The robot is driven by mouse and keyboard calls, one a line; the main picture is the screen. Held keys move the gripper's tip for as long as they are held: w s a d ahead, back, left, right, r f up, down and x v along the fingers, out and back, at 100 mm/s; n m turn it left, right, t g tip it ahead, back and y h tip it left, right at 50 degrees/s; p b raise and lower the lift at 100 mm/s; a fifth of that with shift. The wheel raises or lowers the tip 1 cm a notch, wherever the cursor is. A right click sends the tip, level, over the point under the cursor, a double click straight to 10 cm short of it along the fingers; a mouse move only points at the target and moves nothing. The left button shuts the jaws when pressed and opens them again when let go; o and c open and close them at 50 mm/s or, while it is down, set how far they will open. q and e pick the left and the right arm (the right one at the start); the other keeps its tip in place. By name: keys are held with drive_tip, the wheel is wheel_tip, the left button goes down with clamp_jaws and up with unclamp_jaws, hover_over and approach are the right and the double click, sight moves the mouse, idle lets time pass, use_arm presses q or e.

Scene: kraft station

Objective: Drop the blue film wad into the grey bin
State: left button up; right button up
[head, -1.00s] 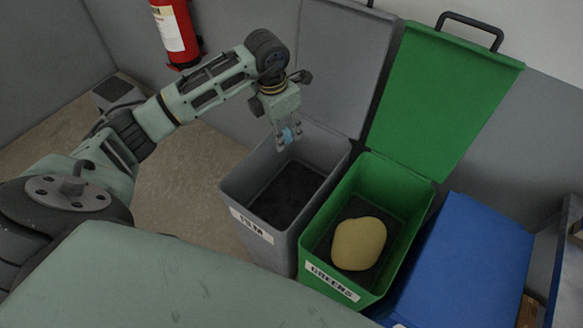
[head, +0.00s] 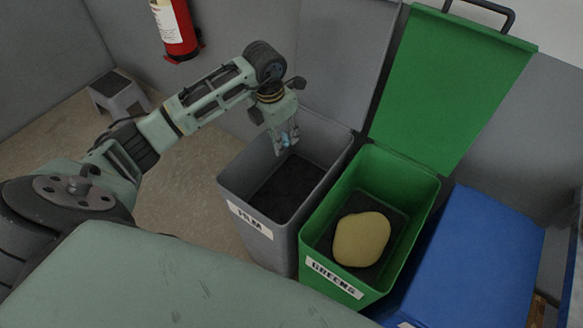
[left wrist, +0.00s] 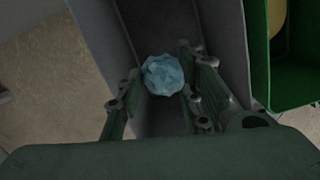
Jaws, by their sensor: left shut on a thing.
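The blue film wad (left wrist: 163,75) is a small crumpled light-blue lump between the fingers of my left gripper (head: 287,146). In the left wrist view the left gripper (left wrist: 160,90) has a finger on each side of the wad. In the head view the wad (head: 286,141) is mostly covered by the fingers. The grey bin (head: 232,190) stands with its lid up and a white label on its front. The gripper hangs pointing down over the back part of the bin's opening. The bin looks empty with a dark bottom. My right gripper is not in view.
A green bin (head: 398,270) with its lid up stands against the grey bin's right side, holding a yellowish lump (head: 361,239). A closed blue bin (head: 470,265) is further right. A red fire extinguisher (head: 176,28) hangs behind, and a grey stool (head: 118,95) stands at the back left.

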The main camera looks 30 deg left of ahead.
use_arm(q)
drive_tip(key=o, duration=0.8)
drive_tip(key=shift+r, duration=0.15)
drive_tip(key=r, duration=0.4)
drive_tip(key=s+r, duration=0.1)
drive_tip(key=r, duration=0.6)
drive_tip(key=shift+s+a+r, duration=0.2)
drive_tip(key=shift+s+r, duration=0.05)
drive_tip(key=shift+r, duration=0.1)
